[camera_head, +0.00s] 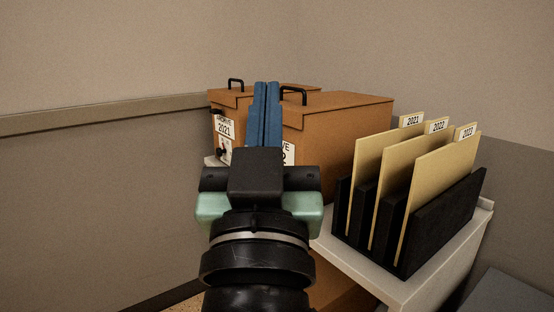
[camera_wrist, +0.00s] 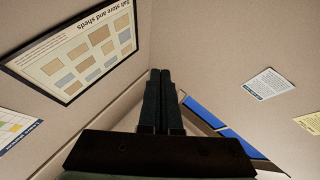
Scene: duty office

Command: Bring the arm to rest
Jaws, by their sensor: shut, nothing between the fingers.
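My gripper (camera_head: 266,88) is in the middle of the head view, with its blue fingers pointing up and side by side. It is shut and holds nothing. The fingers stand in front of two brown archive boxes and hide part of them; I cannot tell the gap between. In the wrist view my gripper (camera_wrist: 160,73) shows its two dark fingers together, pointing towards the walls and their corner.
An archive box labelled 2021 (camera_head: 228,108) and a larger archive box (camera_head: 345,112) stand behind my gripper. A black file rack (camera_head: 440,222) with tan folders sits on a pale shelf (camera_head: 375,275) at right. A framed board (camera_wrist: 75,50) and notices (camera_wrist: 268,84) hang on walls.

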